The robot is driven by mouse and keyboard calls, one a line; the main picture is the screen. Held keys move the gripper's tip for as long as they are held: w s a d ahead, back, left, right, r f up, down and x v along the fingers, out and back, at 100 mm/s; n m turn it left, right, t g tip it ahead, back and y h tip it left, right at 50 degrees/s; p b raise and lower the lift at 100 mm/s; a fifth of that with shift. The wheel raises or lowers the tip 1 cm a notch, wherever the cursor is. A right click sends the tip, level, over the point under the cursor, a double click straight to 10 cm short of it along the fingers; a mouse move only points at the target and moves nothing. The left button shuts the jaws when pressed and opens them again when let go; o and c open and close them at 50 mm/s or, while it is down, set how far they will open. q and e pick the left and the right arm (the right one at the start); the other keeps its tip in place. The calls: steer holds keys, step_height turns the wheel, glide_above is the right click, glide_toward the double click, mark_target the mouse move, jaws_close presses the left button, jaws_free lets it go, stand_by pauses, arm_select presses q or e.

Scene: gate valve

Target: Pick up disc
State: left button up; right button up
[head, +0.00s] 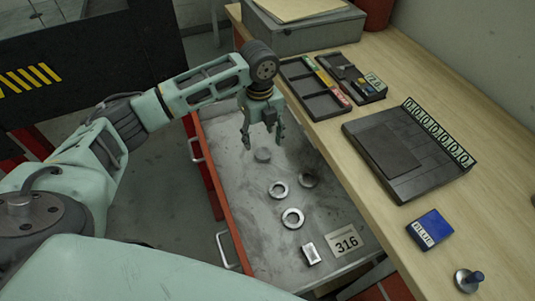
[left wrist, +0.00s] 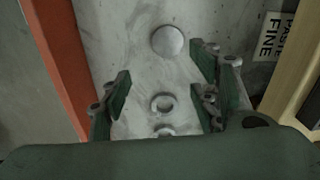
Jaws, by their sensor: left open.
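A plain round grey disc (head: 262,155) lies flat on the metal floor of the open drawer (head: 232,160), toward its far end. It also shows in the left wrist view (left wrist: 167,42), whole and ahead of the fingers. My left gripper (head: 263,143) points down over the drawer, close above the disc in the head view. In the left wrist view my left gripper (left wrist: 163,92) is open, fingers spread, with nothing between them touching. A ring (left wrist: 163,103) lies below, between the fingers. My right gripper is not in view.
The drawer also holds a ring (head: 278,189), another ring (head: 292,218), a round piece (head: 308,180), a small metal block (head: 311,253) and a "316" card (head: 346,241). The red drawer wall (head: 213,175) and wooden bench (head: 325,135) bound the space. A dark tray (head: 315,92) sits on the bench.

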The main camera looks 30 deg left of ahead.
mark_target(262, 153)
arm_select(q)
steer(key=w+f, duration=0.1)
steer(key=f, duration=0.1)
steer(key=shift+w+f, duration=0.4)
steer(key=shift+s+f, duration=0.15)
steer(key=shift+f, duration=0.25)
steer(key=shift+s+f, duration=0.15)
steer(key=shift+f, duration=0.15)
steer(key=f, duration=0.3)
steer(key=f+p, duration=0.1)
steer(key=f, duration=0.1)
steer(key=shift+w+a+f, duration=0.1)
steer(key=shift+w+a, duration=0.2)
steer(key=shift+a, duration=0.1)
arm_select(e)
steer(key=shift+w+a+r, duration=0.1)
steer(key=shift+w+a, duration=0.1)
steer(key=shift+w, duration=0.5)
arm_select(q)
steer(key=shift+c, duration=0.4)
steer(key=c, duration=1.3)
jaws_close()
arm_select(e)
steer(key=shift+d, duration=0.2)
